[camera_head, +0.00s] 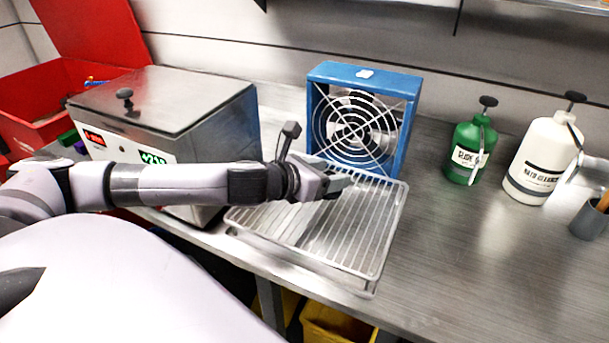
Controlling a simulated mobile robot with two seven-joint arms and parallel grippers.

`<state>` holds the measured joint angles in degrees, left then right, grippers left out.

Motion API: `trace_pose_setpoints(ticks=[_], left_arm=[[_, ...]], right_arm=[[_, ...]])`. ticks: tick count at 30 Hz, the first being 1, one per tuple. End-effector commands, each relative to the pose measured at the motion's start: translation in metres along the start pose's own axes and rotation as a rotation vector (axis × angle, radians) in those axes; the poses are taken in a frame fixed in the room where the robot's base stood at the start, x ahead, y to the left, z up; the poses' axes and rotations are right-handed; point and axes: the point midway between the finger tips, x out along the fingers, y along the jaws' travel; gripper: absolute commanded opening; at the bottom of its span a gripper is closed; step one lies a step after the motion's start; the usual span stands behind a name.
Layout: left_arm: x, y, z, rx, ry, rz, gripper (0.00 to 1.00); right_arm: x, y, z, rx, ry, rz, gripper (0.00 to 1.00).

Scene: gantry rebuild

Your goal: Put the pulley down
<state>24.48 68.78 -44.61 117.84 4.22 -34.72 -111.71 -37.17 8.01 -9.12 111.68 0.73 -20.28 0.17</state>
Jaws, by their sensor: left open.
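My left arm reaches in from the left, and its gripper (342,183) is over the back part of a wire rack (340,243), in front of a blue-framed fan (365,74). The gripper is open. Its fingers are small and seen from the side, and I see nothing clearly between them. I cannot make out a pulley anywhere; one could be hidden behind the gripper or arm. The front and middle of the rack look bare. My right gripper is not in view.
A steel-lidded heated bath (170,95) with lit displays stands left, behind my arm. A red bin (40,100) is at far left. A green bottle (470,150), a white bottle (541,160) and a grey cup (589,222) stand right. The steel bench (470,260) is clear at front right.

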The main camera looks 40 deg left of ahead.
Motion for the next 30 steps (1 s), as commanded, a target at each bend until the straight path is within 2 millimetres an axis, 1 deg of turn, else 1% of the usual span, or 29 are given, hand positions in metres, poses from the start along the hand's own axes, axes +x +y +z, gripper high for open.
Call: trace_pose_setpoints(ticks=[6,12,21,30], left_arm=[[-0.029,0.001,-0.002,0.005,0.003,0.001,0.61],[-0.055,0.000,-0.002,0.006,0.003,0.000,0.61],[-0.084,0.000,-0.002,0.006,0.002,0.000,0.61],[-0.105,0.000,0.000,0.005,-0.002,0.001,0.61]], right_arm=[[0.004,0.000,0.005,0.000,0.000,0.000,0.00],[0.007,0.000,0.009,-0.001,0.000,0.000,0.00],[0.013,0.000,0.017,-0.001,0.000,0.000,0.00],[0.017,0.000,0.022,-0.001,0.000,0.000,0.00]])
